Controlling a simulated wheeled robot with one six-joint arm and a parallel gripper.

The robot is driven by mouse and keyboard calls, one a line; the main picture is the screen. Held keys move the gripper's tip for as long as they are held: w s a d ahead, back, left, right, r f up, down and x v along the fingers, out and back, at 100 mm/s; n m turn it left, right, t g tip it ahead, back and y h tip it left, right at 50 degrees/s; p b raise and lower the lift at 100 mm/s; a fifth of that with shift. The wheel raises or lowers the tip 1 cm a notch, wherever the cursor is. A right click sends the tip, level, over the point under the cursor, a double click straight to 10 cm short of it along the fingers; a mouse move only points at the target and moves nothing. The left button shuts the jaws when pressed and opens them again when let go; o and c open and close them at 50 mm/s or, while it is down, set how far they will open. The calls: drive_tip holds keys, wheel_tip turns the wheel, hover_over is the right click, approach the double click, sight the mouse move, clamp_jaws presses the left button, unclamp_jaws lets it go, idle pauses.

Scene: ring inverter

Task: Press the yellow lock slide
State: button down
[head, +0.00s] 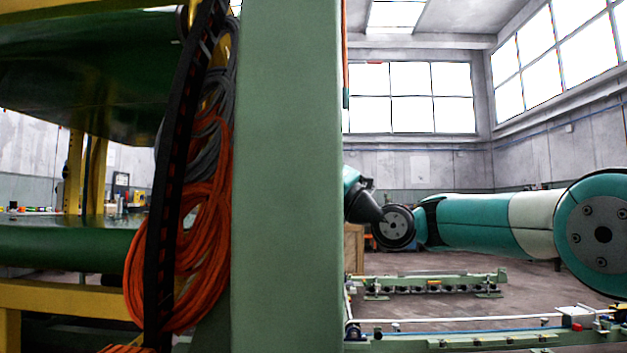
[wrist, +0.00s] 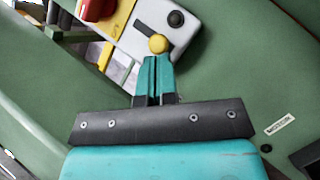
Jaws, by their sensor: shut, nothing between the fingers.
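In the wrist view, my gripper (wrist: 154,62) is shut and empty, its two teal fingers side by side. A round yellow knob (wrist: 159,43), which looks like the yellow lock slide, sits right at the fingertips, at the lower end of a dark slot on a light grey panel (wrist: 185,38). The fingertips meet the knob's near edge in the picture; I cannot tell whether they touch it. In the head view, the panel and the gripper are not seen; the green column hides that area.
The panel also has a black knob (wrist: 176,19), a yellow strip (wrist: 119,22) and a red part (wrist: 96,8). Green surfaces surround it. In the head view, a thick green column (head: 287,180) stands in front, with orange cables (head: 190,250) to its left. A low green rail frame (head: 430,285) lies on the floor.

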wheel_tip(320, 180, up, 4)
drive_tip(key=shift+f, duration=0.15)
idle(0.4)
drive_tip(key=b+v, duration=1)
drive_tip(key=b, duration=0.1)
drive_tip(key=shift+f, duration=0.1)
idle(0.5)
